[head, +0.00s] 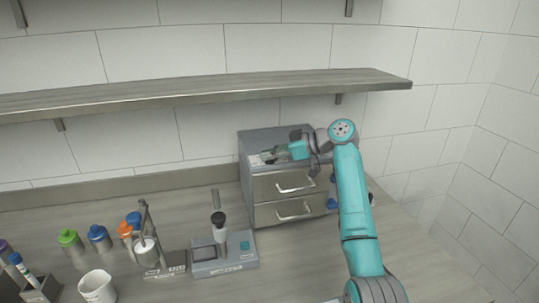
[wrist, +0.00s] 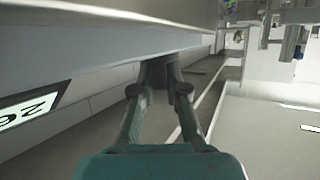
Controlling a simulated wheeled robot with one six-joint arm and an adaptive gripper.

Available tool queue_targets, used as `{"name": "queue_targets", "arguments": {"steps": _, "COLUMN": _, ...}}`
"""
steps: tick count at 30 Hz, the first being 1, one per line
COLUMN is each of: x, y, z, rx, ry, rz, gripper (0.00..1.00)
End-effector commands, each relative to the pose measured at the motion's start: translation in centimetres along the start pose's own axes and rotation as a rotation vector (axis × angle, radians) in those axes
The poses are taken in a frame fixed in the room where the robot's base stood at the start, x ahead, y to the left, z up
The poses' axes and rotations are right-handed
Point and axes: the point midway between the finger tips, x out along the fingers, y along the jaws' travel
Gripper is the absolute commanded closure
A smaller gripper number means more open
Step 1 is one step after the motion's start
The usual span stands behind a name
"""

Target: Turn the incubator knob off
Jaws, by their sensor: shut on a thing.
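The incubator (head: 247,142) is a grey box above two drawers, at the back of the counter in the head view. Its grey panel (wrist: 90,72) fills the upper left of the wrist view. A lit display (wrist: 32,106) with dark characters shows at the left edge there, turned sideways and cut off. My gripper (head: 281,152) reaches from the right to the incubator's front. In the wrist view my gripper (wrist: 165,70) is shut on a dark thing at the panel, which looks like the knob. Its setting is hidden by the fingers.
Two drawers with handles (head: 295,187) sit below the incubator. A grey device (head: 225,267) with a dark-topped part stands in front. Coloured bottles (head: 98,237) and a white cup (head: 97,288) are at the left. A long shelf (head: 200,93) hangs above.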

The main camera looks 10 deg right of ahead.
Motion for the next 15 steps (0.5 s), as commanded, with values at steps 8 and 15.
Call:
{"name": "queue_targets", "arguments": {"steps": 8, "x": -0.02, "y": 0.01, "z": 0.01, "rx": -0.001, "ry": -0.001, "rz": -0.001, "gripper": 1.0}}
{"name": "queue_targets", "arguments": {"steps": 15, "x": -0.01, "y": 0.01, "z": 0.02, "rx": 0.0, "ry": -0.001, "rz": 0.0, "gripper": 0.62}}
